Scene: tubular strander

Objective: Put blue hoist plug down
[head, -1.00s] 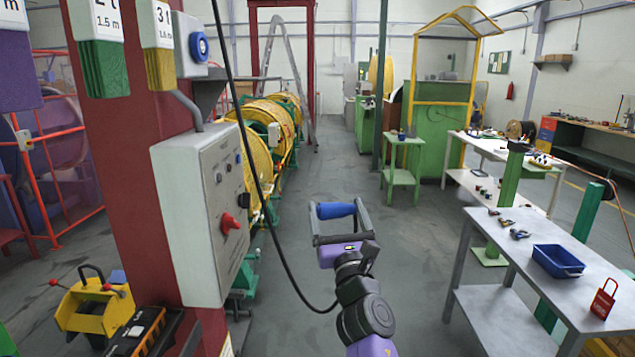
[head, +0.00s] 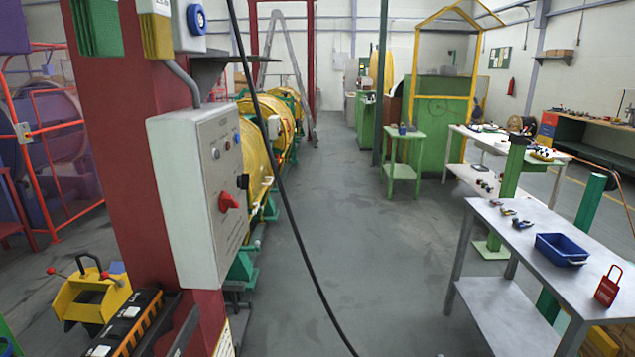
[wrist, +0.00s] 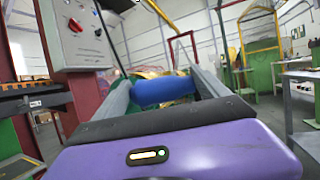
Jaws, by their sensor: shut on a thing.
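The blue hoist plug (wrist: 166,91) is a blue cylinder held crosswise between the two grey fingers of my gripper (wrist: 164,92) in the wrist view. My gripper is shut on it, and the plug is in the air. Neither the gripper nor the plug shows in the head view now. A black cable (head: 290,215) hangs down in front of the control box; I cannot tell whether it joins the plug.
A grey control box (head: 195,195) with a red switch is on the red column (head: 125,150) at left. A grey table (head: 535,230) with a blue bin (head: 560,250) and red tag (head: 608,287) stands at right. The floor between is clear.

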